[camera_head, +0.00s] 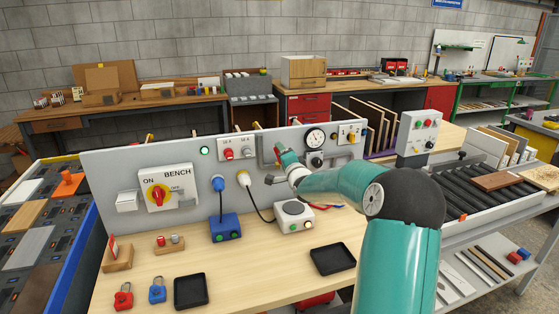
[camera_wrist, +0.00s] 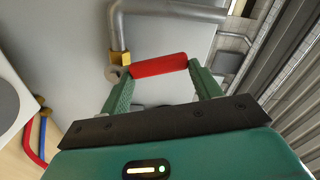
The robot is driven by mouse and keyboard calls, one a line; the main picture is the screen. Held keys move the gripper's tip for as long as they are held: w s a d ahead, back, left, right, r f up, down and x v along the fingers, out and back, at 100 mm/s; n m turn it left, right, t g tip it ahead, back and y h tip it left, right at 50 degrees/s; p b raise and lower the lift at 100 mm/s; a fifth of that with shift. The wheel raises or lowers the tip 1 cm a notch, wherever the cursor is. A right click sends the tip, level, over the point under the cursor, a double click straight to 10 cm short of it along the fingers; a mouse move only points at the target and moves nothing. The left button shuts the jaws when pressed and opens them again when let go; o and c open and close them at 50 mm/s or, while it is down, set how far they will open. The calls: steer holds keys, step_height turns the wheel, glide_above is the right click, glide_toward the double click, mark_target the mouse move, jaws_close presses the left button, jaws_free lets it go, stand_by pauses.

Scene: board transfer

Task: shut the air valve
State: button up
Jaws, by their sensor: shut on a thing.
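The air valve shows in the wrist view as a brass body (camera_wrist: 119,58) on a bent grey pipe (camera_wrist: 116,28), with a red lever handle (camera_wrist: 158,65) reaching right from it. The lever lies roughly across the pipe section at the valve. My gripper (camera_wrist: 161,70) has its green fingers at the two ends of the red lever and is shut on it. In the head view my gripper (camera_head: 281,153) is at the grey panel (camera_head: 110,165), left of and below the pressure gauge (camera_head: 315,139). There my gripper and arm hide the valve.
A blue box (camera_head: 226,227), a white round-topped device (camera_head: 294,216), padlocks and black trays (camera_head: 333,258) stand on the bench. The bench's middle front is clear.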

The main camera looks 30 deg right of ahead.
steer(key=shift+s+d+m, duration=0.15)
steer(key=shift+d+m, duration=0.35)
steer(key=shift+m, duration=0.45)
steer(key=shift+s+d+m, duration=0.1)
steer(key=shift+d+m, duration=0.35)
steer(key=shift+m, duration=0.5)
steer(key=o, duration=1.4)
steer(key=shift+s, duration=0.1)
steer(key=v, duration=1.3)
steer(key=shift+s, duration=0.3)
